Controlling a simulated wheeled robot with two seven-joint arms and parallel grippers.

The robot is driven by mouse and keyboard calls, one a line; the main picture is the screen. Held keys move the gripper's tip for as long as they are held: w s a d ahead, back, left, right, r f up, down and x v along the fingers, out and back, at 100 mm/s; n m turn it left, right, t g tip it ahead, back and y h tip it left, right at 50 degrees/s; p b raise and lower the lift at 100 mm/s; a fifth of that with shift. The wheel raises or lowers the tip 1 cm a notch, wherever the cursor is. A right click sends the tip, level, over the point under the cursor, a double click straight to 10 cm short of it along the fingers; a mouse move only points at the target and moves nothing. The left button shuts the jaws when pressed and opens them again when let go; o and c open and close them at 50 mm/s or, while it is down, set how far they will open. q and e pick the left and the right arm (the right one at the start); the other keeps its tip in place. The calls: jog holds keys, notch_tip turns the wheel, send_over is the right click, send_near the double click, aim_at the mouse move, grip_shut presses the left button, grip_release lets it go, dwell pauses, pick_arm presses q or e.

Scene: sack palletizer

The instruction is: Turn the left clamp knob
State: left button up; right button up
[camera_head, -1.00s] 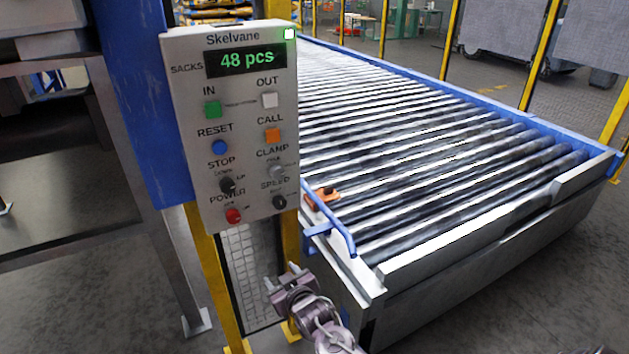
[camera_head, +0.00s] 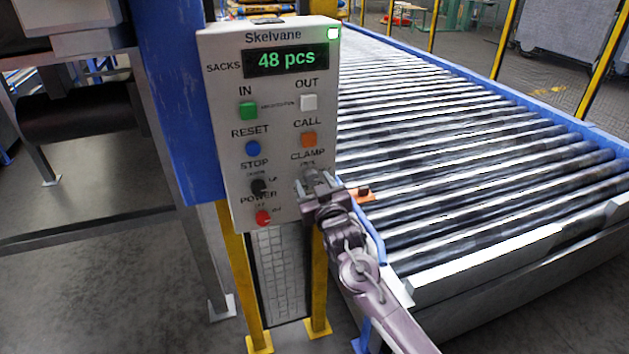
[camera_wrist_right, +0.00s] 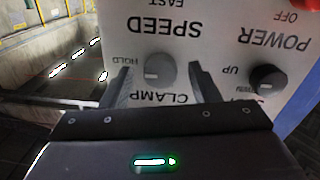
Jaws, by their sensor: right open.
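The grey control panel (camera_head: 230,75) carries a grey knob under the CLAMP label. In the right wrist view this clamp knob (camera_wrist_right: 154,71) sits between the two fingers, with visible gaps on both sides; the panel appears upside down there. My right gripper (camera_head: 314,180) is open in front of the panel's lower right and mostly covers the knob in the head view. A black knob (camera_head: 258,187) sits left of it, under STOP; it also shows in the wrist view (camera_wrist_right: 266,79). The knob under SPEED is hidden. My left gripper is not in view.
A roller conveyor (camera_head: 470,170) with a blue rail runs right of the panel. Yellow posts (camera_head: 245,290) stand below it.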

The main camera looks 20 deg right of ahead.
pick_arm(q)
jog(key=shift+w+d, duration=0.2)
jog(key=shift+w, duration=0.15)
pick_arm(e)
jog(key=shift+w, duration=0.15)
jog(key=shift+c, duration=0.3)
jog(key=c, duration=0.9)
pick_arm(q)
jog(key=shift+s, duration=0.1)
pick_arm(e)
jog(key=shift+c, duration=0.2)
